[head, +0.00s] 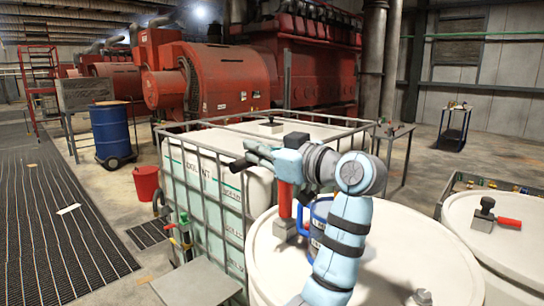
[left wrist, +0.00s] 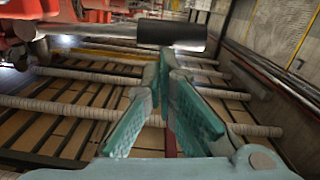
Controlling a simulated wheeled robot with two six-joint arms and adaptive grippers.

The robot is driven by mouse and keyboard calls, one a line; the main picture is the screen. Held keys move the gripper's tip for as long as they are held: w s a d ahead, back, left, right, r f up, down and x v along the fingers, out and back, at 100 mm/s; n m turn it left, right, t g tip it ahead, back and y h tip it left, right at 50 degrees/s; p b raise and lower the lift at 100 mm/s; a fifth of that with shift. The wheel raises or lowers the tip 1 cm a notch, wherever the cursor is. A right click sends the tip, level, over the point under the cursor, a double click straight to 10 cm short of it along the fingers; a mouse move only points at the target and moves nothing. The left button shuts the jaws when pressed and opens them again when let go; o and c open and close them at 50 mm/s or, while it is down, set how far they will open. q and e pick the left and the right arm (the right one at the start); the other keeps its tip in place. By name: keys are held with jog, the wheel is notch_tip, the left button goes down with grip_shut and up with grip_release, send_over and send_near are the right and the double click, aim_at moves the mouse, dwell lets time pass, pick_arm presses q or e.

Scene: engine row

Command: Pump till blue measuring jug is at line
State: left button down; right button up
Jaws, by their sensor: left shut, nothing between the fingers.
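The blue measuring jug (head: 319,213) stands on the white drum top (head: 268,262), partly hidden behind my left arm. Its level and line cannot be made out. A red pump body (head: 285,201) on a grey base stands just left of the jug. My left gripper (head: 257,152) is above and left of the jug, pointing left, shut and empty. In the left wrist view its teal-padded fingers (left wrist: 167,62) come together at the tips. A dark cylindrical grip (left wrist: 170,36) on a grey rod lies across just beyond the tips. My right gripper is not in view.
A caged white tank (head: 205,185) stands behind the drum. A second white drum (head: 510,240) with a red-handled fitting (head: 486,214) is at the right. A red bucket (head: 146,183) and a blue barrel (head: 111,132) stand at the left. Floor mats at far left are mostly clear.

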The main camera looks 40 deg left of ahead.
pick_arm(q)
jog(key=shift+s+f+b, duration=0.2)
jog(key=shift+f+b, duration=0.35)
jog(key=shift+f, duration=0.5)
jog(key=d+r+p, duration=0.1)
jog(key=d+r, duration=0.3)
jog(key=d, duration=0.6)
jog(key=shift+s+d+r+p, duration=0.2)
jog(key=shift+s+d+p, duration=0.15)
jog(key=shift+s+p, duration=0.1)
dwell(0.7)
